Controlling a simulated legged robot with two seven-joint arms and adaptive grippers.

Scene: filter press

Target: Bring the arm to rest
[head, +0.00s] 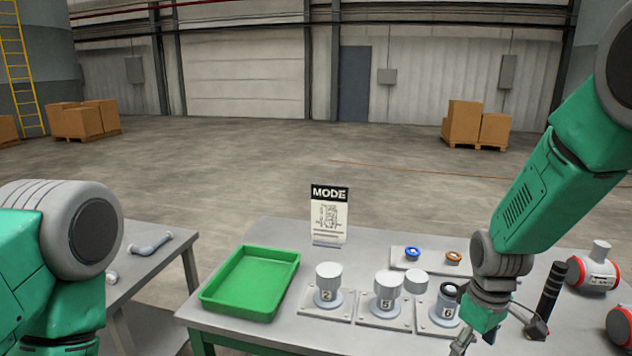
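My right arm comes in from the upper right and reaches down over the right part of the table (258,228). Its gripper (498,338) is at the bottom, low in front of the station marked 6 (444,314). Its fingers look spread apart, with nothing seen between them; the lower part is cut off by the picture edge. My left arm shows at the left edge, bent downward, and its gripper is out of view.
On the table are a green tray (208,301), numbered stations 2 (328,294) and 5 (387,302), a mode sign (329,216), blue (412,253) and orange (453,257) rings, a black handle (551,290) close right of my gripper, and red-white parts (594,274). A side table (150,272) stands left.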

